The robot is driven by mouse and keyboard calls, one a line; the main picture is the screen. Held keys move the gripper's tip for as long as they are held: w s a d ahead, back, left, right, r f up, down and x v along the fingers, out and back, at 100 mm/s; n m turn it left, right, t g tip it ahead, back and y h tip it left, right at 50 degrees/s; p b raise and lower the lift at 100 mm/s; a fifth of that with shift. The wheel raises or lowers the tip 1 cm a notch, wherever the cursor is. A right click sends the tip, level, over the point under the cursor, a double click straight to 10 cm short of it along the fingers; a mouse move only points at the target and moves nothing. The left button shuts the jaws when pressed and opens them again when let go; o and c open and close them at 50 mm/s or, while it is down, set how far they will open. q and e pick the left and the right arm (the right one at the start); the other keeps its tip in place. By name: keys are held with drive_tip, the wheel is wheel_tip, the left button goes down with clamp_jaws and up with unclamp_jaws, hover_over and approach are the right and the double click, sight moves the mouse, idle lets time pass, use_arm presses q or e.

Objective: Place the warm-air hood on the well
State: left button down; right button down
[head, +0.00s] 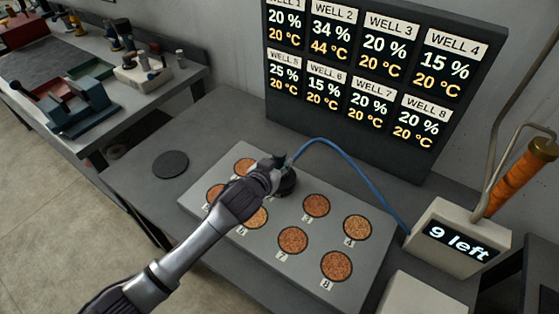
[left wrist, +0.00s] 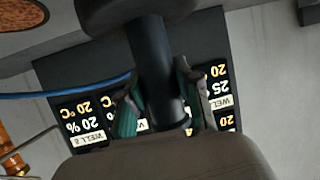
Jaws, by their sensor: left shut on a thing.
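My left gripper (head: 279,168) is shut on the warm-air hood (head: 288,185), a dark round piece with a blue hose (head: 345,160). In the left wrist view the gripper's green pads (left wrist: 158,108) grip the hood's dark stem (left wrist: 153,65). The hood is over the well 2 place on the grey plate (head: 375,270) and hides that well. Whether it rests flush on the plate is hard to tell. Wells 3 (head: 316,205), 4 (head: 357,228), 7 (head: 292,240) and 8 (head: 336,265) show brown grains. My right gripper is out of view.
A display board (head: 385,85) behind reads 34% and 44 °C for well 2, and 20 °C for the others. A box (head: 458,236) reading "9 left" stands right, beside an orange handle (head: 520,180). A dark disc (head: 170,164) lies left of the plate, with clear bench around it.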

use_arm(q)
drive_tip(key=c, duration=0.8)
unclamp_jaws()
drive_tip(key=shift+f, duration=0.1)
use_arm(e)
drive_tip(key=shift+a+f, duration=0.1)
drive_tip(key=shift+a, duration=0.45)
use_arm(q)
drive_tip(key=shift+r, duration=0.2)
drive_tip(key=shift+s+a, duration=0.15)
drive_tip(key=shift+s, duration=0.2)
drive_tip(key=b+v, duration=0.1)
drive_tip(key=v, duration=1)
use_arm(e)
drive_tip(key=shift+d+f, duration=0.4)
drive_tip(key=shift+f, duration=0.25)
use_arm(q)
drive_tip(key=shift+s+a, duration=0.1)
drive_tip(key=shift+s, duration=0.05)
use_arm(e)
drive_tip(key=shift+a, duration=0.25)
